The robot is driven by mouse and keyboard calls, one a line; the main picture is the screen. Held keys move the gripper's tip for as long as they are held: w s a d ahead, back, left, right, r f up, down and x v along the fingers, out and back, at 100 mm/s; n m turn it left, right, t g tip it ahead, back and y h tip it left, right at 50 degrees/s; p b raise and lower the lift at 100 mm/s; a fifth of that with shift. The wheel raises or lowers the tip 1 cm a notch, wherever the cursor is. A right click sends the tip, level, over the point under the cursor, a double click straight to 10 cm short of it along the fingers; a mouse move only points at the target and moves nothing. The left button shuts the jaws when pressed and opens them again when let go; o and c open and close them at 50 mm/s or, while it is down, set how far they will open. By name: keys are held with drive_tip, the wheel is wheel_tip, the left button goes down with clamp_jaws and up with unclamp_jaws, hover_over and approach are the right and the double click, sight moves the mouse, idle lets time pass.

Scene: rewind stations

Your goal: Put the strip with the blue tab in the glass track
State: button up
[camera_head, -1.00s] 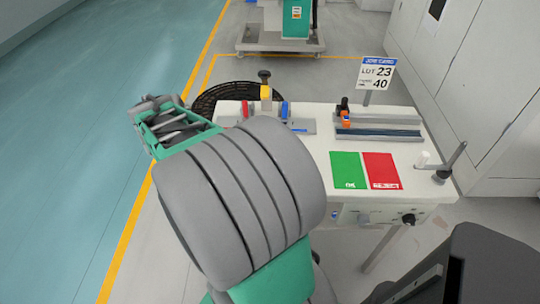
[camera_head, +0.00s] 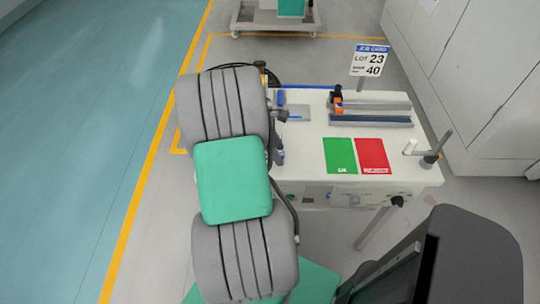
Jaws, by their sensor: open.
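A blue tab (camera_head: 281,97) stands upright at the left of the white table, just right of my arm. I cannot make out the strip it belongs to. A grey plate (camera_head: 299,113) lies beside it. A long grey-blue track (camera_head: 372,120) lies at the back right of the table, with a black and orange piece (camera_head: 338,103) at its left end. I cannot tell whether this is the glass track. My grey and green arm reaches over the table's left side and hides what is behind it. My gripper is hidden behind the arm.
The white table (camera_head: 310,150) has a green mat (camera_head: 340,155) and a red mat (camera_head: 372,155) at its front middle. A sign (camera_head: 370,61) stands behind the track. A white peg (camera_head: 410,147) and a dark post (camera_head: 436,150) stand at the right edge. Grey cabinets (camera_head: 490,90) line the right.

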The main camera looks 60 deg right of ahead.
clamp_jaws()
idle(0.4)
drive_tip(key=shift+r, duration=0.2)
